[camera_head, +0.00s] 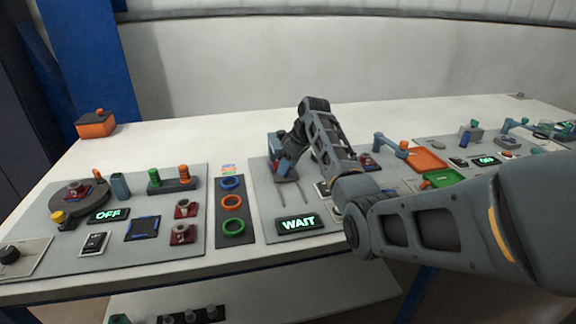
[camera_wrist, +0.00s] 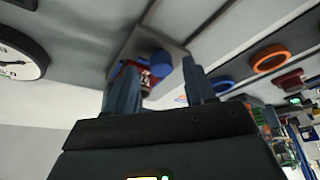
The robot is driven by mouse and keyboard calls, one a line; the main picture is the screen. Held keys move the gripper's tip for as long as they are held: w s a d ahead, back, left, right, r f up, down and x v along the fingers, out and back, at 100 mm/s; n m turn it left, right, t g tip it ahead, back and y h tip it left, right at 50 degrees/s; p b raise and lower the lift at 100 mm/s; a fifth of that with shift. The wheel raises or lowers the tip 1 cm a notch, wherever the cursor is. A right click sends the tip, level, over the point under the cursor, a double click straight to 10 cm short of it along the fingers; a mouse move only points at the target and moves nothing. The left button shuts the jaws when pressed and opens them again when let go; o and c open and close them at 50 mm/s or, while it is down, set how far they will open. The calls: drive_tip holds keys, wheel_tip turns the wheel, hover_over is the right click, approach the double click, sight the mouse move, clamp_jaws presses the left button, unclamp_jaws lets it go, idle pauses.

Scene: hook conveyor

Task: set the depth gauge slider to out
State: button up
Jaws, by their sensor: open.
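My gripper (camera_head: 287,164) is over the middle panel (camera_head: 258,208), pointing down beside a blue-grey fixture (camera_head: 275,142). In the wrist view my gripper (camera_wrist: 160,70) has its two fingers apart. A red block (camera_wrist: 148,84) with a white mark and a blue round knob (camera_wrist: 160,62) show between and beyond the fingertips, on a grey mount. I cannot tell whether the fingers touch either. A white round dial (camera_wrist: 18,60) is at the left of the wrist view. No part is clearly readable as the depth gauge slider; the arm and fingers hide some of this area.
A WAIT display (camera_head: 299,223) is at the panel's front. The left panel carries an OFF display (camera_head: 108,215). An orange tray (camera_head: 427,158) lies right. The table's back left is mostly clear.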

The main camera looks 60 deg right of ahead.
drive_tip(key=shift+w+f, duration=0.25)
drive_tip(key=shift+f, duration=0.25)
drive_tip(key=shift+a, duration=0.1)
clamp_jaws()
